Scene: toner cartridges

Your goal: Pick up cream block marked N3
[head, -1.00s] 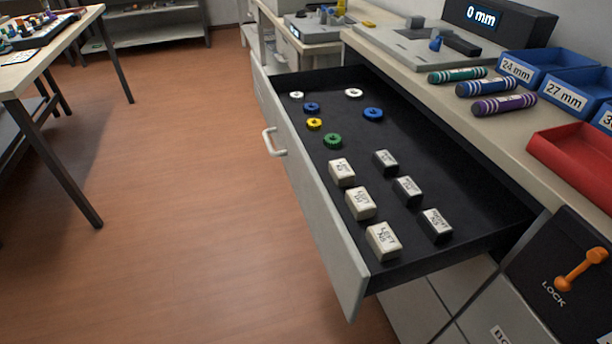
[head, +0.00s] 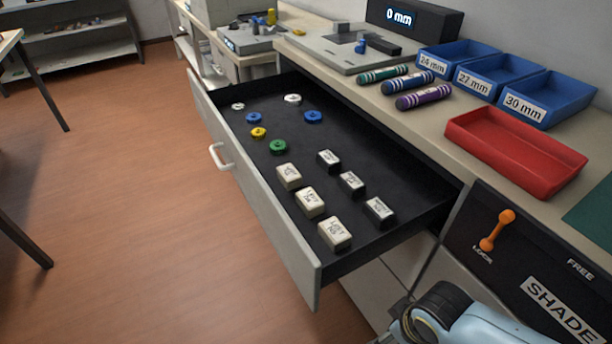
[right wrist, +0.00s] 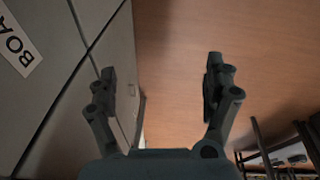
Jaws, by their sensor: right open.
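Three cream blocks lie in a row in the open drawer in the head view: a far one (head: 289,177), a middle one (head: 310,202) and a near one (head: 334,233). Each has dark lettering on top, too small to read surely, so I cannot tell which is N3. My right gripper (right wrist: 160,72) is open and empty in the right wrist view, beside the cabinet front and above the floor, with no block between its fingers. My left gripper is not in view.
The drawer (head: 262,217) also holds black blocks (head: 351,184) right of the cream ones, and coloured discs (head: 278,147) farther back. A red tray (head: 515,150), blue bins (head: 548,98) and striped cylinders (head: 423,96) stand on the counter. An orange lever (head: 497,230) sticks out nearby.

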